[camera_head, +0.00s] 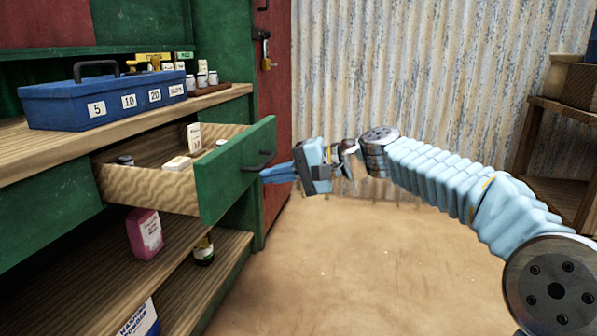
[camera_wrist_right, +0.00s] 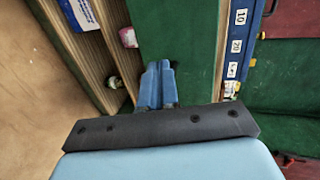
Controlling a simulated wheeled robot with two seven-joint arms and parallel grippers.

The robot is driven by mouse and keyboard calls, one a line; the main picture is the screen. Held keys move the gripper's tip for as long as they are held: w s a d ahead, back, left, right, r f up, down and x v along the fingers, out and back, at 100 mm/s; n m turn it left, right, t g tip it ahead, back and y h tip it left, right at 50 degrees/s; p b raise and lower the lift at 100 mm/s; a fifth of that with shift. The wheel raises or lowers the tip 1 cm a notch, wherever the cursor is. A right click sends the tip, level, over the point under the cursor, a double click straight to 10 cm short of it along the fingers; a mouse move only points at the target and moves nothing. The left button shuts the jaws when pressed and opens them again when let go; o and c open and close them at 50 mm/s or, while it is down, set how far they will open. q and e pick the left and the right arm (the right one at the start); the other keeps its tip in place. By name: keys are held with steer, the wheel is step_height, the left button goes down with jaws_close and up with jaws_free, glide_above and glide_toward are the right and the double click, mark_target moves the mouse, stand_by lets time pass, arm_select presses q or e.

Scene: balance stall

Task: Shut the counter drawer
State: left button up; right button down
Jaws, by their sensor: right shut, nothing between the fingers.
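The counter drawer (camera_head: 215,182) is pulled well out from under the counter top in the head view. It has a green front, pale wooden sides and a dark handle (camera_head: 258,162). Small bottles and boxes lie inside it. My right gripper (camera_head: 265,175) is shut and empty, its blue fingertips at the drawer front by the handle. I cannot tell whether they touch it. In the right wrist view, the shut fingers (camera_wrist_right: 156,82) point at a green panel (camera_wrist_right: 180,50). My left gripper is not in view.
A blue cash box (camera_head: 100,98) stands on the counter top (camera_head: 60,143) above the drawer. A pink box (camera_head: 145,233) and a dark bottle (camera_head: 203,250) are on shelves below. A wooden shelf (camera_head: 560,115) stands at the right. The floor (camera_head: 350,270) in front is clear.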

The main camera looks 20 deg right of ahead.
mark_target(237, 176)
steer(key=shift+w+a+f, duration=0.1)
steer(key=shift+w+a, duration=0.6)
steer(key=shift+a, duration=0.3)
steer(key=shift+w+a, duration=0.65)
steer(key=shift+a, duration=0.35)
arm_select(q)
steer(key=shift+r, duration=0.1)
